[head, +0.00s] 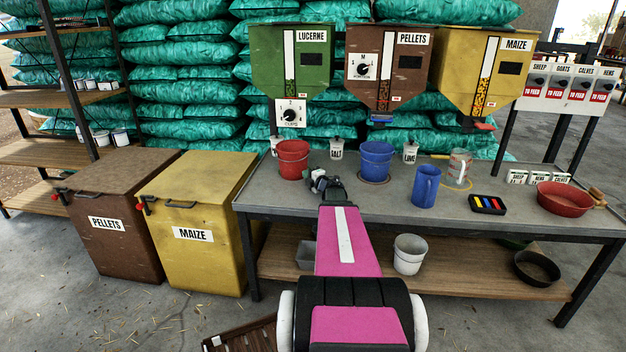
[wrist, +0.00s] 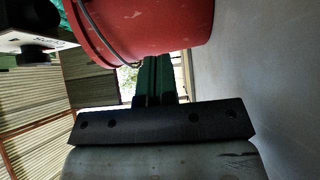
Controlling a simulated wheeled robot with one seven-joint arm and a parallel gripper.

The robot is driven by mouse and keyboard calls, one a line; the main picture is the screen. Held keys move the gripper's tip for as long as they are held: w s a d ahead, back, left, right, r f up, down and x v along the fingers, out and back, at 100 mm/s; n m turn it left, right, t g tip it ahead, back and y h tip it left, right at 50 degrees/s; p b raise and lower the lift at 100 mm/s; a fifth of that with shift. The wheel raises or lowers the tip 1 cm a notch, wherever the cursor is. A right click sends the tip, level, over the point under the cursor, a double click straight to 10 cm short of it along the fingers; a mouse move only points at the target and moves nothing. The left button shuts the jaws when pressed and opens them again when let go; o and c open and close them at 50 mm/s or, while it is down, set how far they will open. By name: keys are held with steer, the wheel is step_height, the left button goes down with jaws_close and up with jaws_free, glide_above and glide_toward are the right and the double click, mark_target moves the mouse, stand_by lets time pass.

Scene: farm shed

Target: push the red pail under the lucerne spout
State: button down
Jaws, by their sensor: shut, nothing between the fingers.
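The red pail (head: 293,158) stands upright on the grey table, at its back left. In the head view it appears below the green lucerne hopper (head: 290,60) and its cups dial (head: 291,113). The spout itself is hidden behind the dial box, so exact alignment cannot be told. My gripper (head: 318,182) is shut and empty, low over the table just right of and in front of the pail. In the wrist view the red pail (wrist: 150,25) fills the top, close to my gripper; whether they touch cannot be told.
A blue pail (head: 376,160) stands right of my gripper, below the pellets hopper (head: 388,65). Salt (head: 336,149) and lime (head: 410,152) pots stand behind. A blue jug (head: 426,186), a clear jug (head: 459,167) and a red pan (head: 565,199) are farther right.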

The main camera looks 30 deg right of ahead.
mark_target(304, 167)
steer(key=shift+x, duration=1.7)
steer(key=w+d, duration=0.2)
steer(key=w, duration=0.1)
steer(key=shift+w+d, duration=0.1)
steer(key=shift+w, duration=0.15)
steer(key=shift+s, duration=0.1)
steer(key=shift+s, duration=0.15)
